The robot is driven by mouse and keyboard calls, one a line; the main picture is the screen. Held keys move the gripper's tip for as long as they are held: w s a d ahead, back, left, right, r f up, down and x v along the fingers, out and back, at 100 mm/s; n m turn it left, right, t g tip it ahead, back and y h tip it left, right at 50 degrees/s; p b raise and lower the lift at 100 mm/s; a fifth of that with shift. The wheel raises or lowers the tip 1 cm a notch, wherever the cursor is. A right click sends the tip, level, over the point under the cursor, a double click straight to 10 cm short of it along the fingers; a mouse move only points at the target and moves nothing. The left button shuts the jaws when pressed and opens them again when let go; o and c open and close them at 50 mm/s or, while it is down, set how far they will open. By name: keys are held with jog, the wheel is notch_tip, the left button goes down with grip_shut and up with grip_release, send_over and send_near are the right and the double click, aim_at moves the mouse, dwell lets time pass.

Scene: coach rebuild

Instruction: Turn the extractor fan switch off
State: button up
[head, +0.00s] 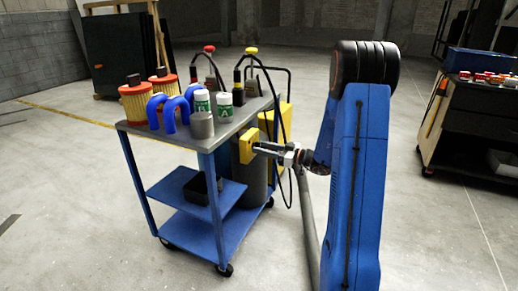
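A small yellow box (246,146), which may hold the extractor fan switch, is at the right side of the blue cart, beside a dark grey drum (254,184). No switch lever or its position can be made out. My gripper (258,148) reaches in from the right, its tip at or just in front of the yellow box's right part. I cannot tell whether it touches the box. The fingers are small and seen from the side, so their opening is unclear.
The cart's grey top (175,131) holds orange filters (134,104), blue hoses (176,112), green-white cans (202,102) and a grey cylinder (201,126). A black cable (287,140) loops close behind my gripper. A workbench (470,125) stands far right. Floor between is clear.

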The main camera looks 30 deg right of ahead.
jog(key=v, duration=0.9)
dwell(0.7)
